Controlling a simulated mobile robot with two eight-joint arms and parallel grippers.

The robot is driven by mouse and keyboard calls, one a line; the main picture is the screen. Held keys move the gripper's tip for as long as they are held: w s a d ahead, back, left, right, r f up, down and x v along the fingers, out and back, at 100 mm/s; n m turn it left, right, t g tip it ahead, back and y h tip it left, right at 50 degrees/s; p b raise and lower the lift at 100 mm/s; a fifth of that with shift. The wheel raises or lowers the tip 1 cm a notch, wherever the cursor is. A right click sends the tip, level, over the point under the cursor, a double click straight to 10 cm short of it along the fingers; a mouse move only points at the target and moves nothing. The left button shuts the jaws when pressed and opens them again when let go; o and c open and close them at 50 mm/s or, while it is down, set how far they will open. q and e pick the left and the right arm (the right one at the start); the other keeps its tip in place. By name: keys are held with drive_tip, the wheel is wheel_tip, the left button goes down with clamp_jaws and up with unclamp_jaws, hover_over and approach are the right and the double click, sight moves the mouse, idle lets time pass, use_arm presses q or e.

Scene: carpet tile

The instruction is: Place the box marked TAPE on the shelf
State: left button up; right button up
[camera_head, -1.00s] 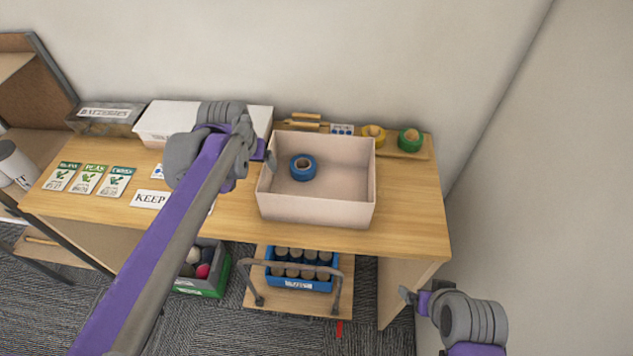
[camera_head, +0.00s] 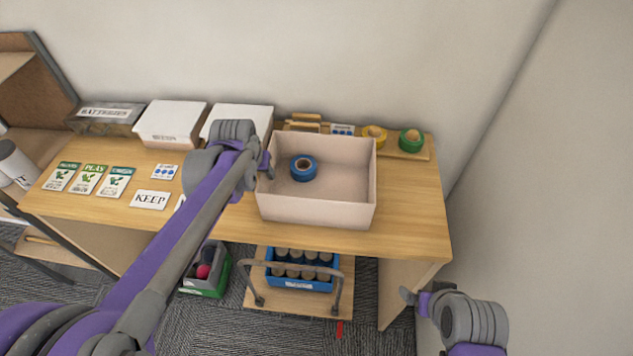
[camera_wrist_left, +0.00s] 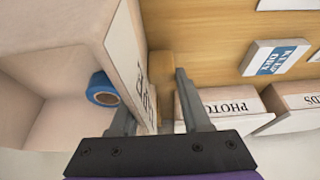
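An open, pale pinkish box (camera_head: 318,210) stands on the wooden table with a blue tape roll (camera_head: 303,168) inside. In the left wrist view the box's outer wall (camera_wrist_left: 124,45) carries a white label, seen too steeply to read. My left gripper (camera_head: 266,166) is at the box's left wall. In the left wrist view its fingers (camera_wrist_left: 158,115) are apart, with the wall between them and a gap to the right finger. My right gripper (camera_head: 415,299) is low at the right, away from the table; its finger opening is unclear. A brown shelf unit (camera_head: 38,75) stands at the far left.
Two white lidded boxes (camera_head: 170,121) and a BATTERIES box (camera_head: 106,117) line the table's back. Tape rolls sit on a wooden board (camera_head: 425,154) at back right. A blue crate (camera_head: 298,286) is below.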

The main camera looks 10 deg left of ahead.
use_arm(q)
clamp_jaws()
drive_tip(key=shift+r, duration=0.1)
